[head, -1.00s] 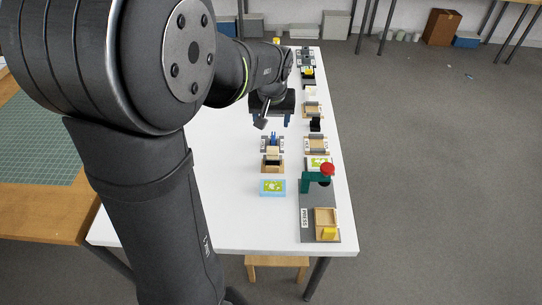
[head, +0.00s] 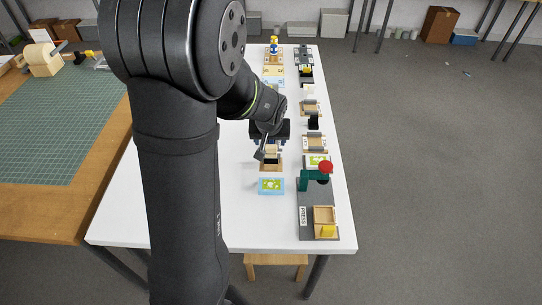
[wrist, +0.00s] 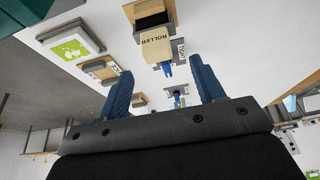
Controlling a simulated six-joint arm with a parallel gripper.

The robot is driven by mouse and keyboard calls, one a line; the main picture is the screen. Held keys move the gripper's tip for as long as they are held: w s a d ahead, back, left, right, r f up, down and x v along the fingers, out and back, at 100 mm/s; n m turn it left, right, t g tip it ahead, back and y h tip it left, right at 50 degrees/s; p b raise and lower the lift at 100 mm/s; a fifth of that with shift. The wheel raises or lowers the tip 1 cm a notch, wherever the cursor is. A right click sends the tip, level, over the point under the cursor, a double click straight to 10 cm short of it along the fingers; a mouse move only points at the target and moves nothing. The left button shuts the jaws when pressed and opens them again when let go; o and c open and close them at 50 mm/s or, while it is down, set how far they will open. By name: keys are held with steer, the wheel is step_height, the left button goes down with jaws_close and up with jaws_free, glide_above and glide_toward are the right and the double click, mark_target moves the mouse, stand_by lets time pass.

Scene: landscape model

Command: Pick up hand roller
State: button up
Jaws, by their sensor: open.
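The hand roller's station (head: 270,158) stands on the white table, just beyond a blue-framed green card. In the wrist view it has a wooden block (wrist: 157,46) marked ROLLER, with a blue forked part (wrist: 167,69), apparently the roller's handle, at its edge. My gripper (wrist: 162,84) is open and empty, with its two blue ridged fingers on either side of the line to that blue part. I cannot see any contact. In the head view my gripper (head: 270,138) is just above and behind the station and hides the blue part.
The blue-framed green card (head: 271,186) lies in front of the station. To the right stands a press with a red knob (head: 325,167), and in front of it a wooden tray (head: 316,215) with a yellow block (head: 327,231). Several small stations line the right table edge. The front left tabletop is clear.

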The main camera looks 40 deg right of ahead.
mark_target(271, 147)
steer(key=shift+s+x, duration=0.2)
steer(key=shift+x, duration=2.75)
steer(key=shift+c, duration=0.4)
steer(key=c, duration=1)
